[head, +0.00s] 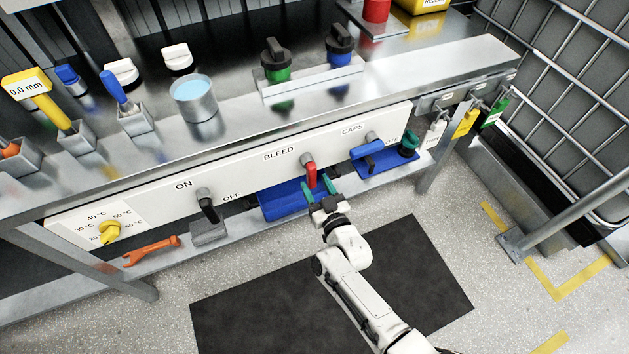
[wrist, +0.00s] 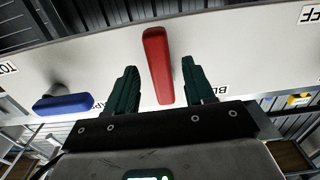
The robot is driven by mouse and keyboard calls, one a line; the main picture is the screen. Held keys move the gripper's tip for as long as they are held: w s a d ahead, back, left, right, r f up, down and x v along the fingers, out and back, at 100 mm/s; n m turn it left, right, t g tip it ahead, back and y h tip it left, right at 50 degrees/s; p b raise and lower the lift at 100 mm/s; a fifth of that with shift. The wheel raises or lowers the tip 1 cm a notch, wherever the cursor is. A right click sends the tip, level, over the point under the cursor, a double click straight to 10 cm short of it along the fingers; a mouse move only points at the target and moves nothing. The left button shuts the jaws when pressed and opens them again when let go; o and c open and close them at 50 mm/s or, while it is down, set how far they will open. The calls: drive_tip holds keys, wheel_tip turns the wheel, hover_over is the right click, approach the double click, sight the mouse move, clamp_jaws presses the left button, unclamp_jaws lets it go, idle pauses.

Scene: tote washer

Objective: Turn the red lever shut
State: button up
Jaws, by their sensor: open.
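The red lever (head: 311,176) hangs from a grey hub on the white front panel (head: 255,171), by the BLEED label, and points roughly downward. My gripper (head: 319,188) is in front of it, with its two green fingers apart. In the wrist view the red lever (wrist: 158,68) stands between the open fingers of my gripper (wrist: 159,64), with a gap on each side. I see no finger touching it. The lever's hub is hidden in the wrist view.
A black lever (head: 208,208) by ON and OFF is to the left, and a blue lever (head: 367,149) by CAPS is to the right. A yellow dial (head: 109,232) is far left. A blue tray (head: 280,203) lies on the low shelf behind my gripper. A dark mat (head: 250,305) covers the floor.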

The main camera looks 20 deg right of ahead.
drive_tip(key=s+p, duration=0.1)
drive_tip(key=s, duration=0.8)
idle(0.3)
drive_tip(key=s+d+r+g, duration=0.2)
drive_tip(key=s+g, duration=0.3)
drive_tip(key=s, duration=0.3)
drive_tip(key=s+d+r+g, duration=0.3)
drive_tip(key=s+g, duration=0.3)
drive_tip(key=s, duration=0.3)
drive_tip(key=s+d+r+g, duration=0.2)
drive_tip(key=s+g, duration=0.4)
drive_tip(key=s, duration=0.3)
drive_tip(key=shift+d+r+m, duration=0.25)
drive_tip(key=shift+d+m, duration=0.05)
drive_tip(key=shift+d, duration=0.15)
